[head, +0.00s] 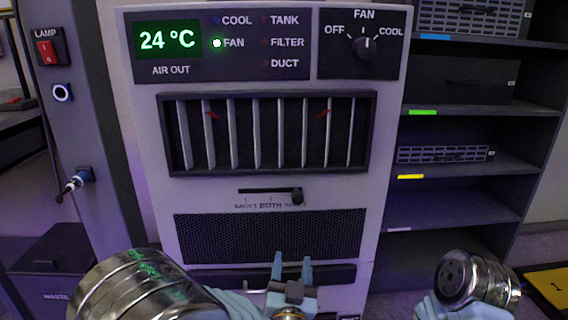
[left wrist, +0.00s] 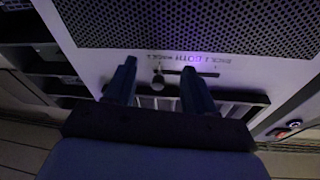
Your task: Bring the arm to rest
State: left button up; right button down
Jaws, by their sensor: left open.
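My left gripper (head: 292,272) is at the bottom middle of the head view, in front of the cooler unit (head: 384,190). Its two blue fingers are apart with nothing between them. In the left wrist view the open fingers (left wrist: 158,80) point toward the unit's front, near the slider knob (left wrist: 158,82). I cannot tell whether they touch the unit. My right arm (head: 470,280) shows at the lower right of the head view, but its gripper fingers are not seen.
The unit has a fan dial (head: 364,44) pointing up, a display (head: 167,39) reading 24 °C, a louvre (head: 265,132) and a slider (head: 270,192). A shelf (head: 470,130) stands right.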

pick_arm(q)
jog(key=s+a+f+n+g+p, duration=0.1)
jog(key=a+f+g, duration=0.3)
jog(key=f, duration=0.5)
jog(key=s+a+f+g, duration=0.1)
jog(key=a+f+g, duration=0.2)
jog(key=f, duration=0.6)
jog(key=s+a+f+n+g+p, duration=0.1)
jog(key=a+f+g, duration=0.3)
jog(key=f, duration=0.4)
jog(key=s+a+f+n+g+h, duration=0.2)
jog(key=s+f+g, duration=0.6)
jog(key=s, duration=0.8)
notch_tip(320, 180, down, 2)
jog(key=shift+a+f+n+h+p, duration=0.2)
jog(key=shift+a+n+h+p, duration=0.2)
jog(key=shift+a+n, duration=0.2)
